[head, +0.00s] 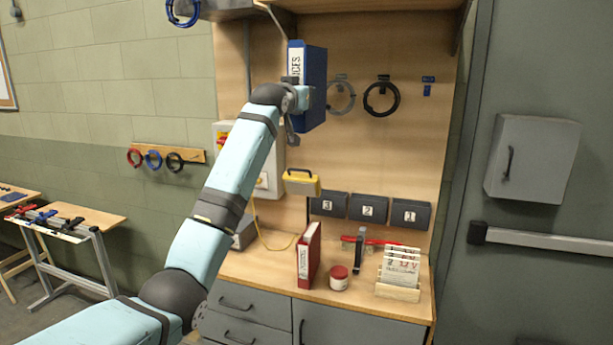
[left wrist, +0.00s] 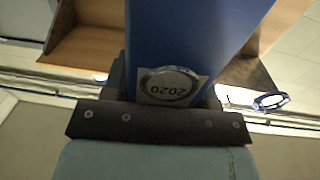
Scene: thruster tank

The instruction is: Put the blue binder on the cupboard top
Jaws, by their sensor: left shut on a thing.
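The blue binder (head: 315,80) is held upright in the air in front of the wooden back panel, its white label facing left. My left gripper (head: 294,98) is shut on the binder at its spine side. In the left wrist view the blue binder (left wrist: 190,35) fills the upper middle, with a ring and a "2020" label near the jaws. A wooden board (head: 340,4) shows its underside above the binder; its upper face is out of view. The wooden worktop (head: 262,270) over grey drawers and a door is well below. My right gripper is in neither view.
On the worktop stand a red binder (head: 309,255), a red-lidded jar (head: 339,278), a red-handled tool (head: 362,242) and a card rack (head: 398,272). Rings (head: 381,97) hang behind the blue binder. A yellow box (head: 301,184) is below it. A grey door (head: 545,75) is right.

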